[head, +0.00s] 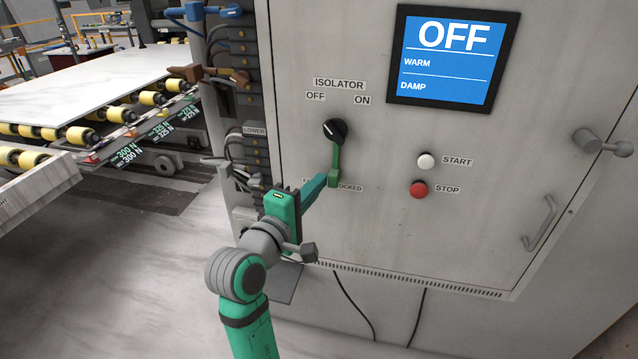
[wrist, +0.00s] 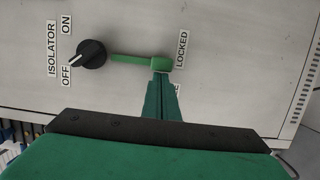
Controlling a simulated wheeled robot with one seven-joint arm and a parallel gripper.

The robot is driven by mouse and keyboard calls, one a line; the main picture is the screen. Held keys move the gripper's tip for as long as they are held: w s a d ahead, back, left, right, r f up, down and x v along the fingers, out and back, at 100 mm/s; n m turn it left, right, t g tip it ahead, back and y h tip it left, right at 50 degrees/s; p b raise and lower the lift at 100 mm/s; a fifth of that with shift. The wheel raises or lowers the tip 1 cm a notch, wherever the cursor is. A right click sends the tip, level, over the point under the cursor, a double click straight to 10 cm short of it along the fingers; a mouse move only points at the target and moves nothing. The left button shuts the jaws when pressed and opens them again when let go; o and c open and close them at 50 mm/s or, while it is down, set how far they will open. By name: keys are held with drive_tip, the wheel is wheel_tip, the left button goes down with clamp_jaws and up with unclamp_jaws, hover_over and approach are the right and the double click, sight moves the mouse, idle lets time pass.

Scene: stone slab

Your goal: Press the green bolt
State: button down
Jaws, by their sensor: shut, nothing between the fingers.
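The green bolt (head: 336,165) is a thin bar with a blocky handle at its lower end, on the grey cabinet door below the black isolator knob (head: 333,130). In the wrist view the bolt (wrist: 135,58) runs sideways from the knob (wrist: 91,54) to its handle. The knob's white mark points to OFF. My gripper (head: 323,180) is shut and empty, its tips right beside the handle's left side. In the wrist view my gripper (wrist: 160,78) meets the handle's edge; I cannot tell whether they touch. The LOCKED label (wrist: 182,49) shows; the label left of it is mostly hidden.
A blue screen (head: 447,55) reads OFF, WARM, DAMP. The white START button (head: 426,161) and red STOP button (head: 418,190) are right of the bolt. A door handle (head: 540,224) sticks out farther right. A roller conveyor (head: 80,140) with a slab stands at left.

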drive_tip(key=shift+d, duration=0.3)
drive_tip(key=shift+a, duration=0.55)
drive_tip(key=a, duration=0.1)
drive_tip(key=w+a, duration=0.1)
drive_tip(key=a, duration=0.1)
drive_tip(key=shift+a, duration=0.1)
approach(312, 170)
drive_tip(key=v, duration=0.5)
drive_tip(key=shift+s+a, duration=0.25)
drive_tip(key=shift+s, duration=0.1)
